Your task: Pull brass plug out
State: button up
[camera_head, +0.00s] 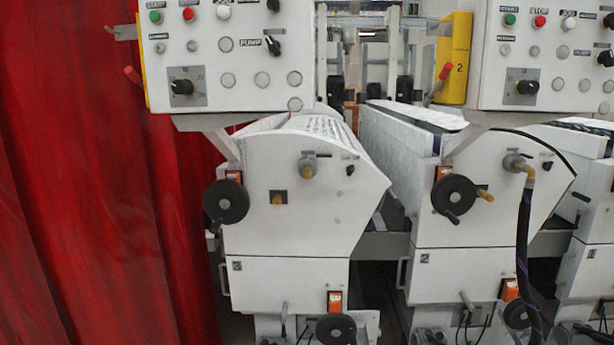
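A brass-coloured plug (307,172) sits at a round grey fitting on the upper front of the left white machine (300,235). A smaller brass-coloured piece (278,198) sits lower left of it, and another brass-coloured knob (484,194) sticks out beside the handwheel of the middle machine. Which of these is the task's plug I cannot tell for certain. My gripper is not in view, and nothing is seen touching the brass pieces.
Black handwheels (226,202) and (454,196) project from the machine fronts. Control panels (228,55) with buttons and knobs overhang above. A dark hose (525,245) hangs from the middle machine's fitting. A red curtain (95,190) fills the left side.

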aim_at(306, 171)
jog(key=i+l, duration=0.1)
jog(key=i, duration=0.9)
jog(key=i+l, duration=0.15)
jog(key=i, duration=0.85)
jog(key=i+j, duration=0.3)
jog(key=j, duration=0.2)
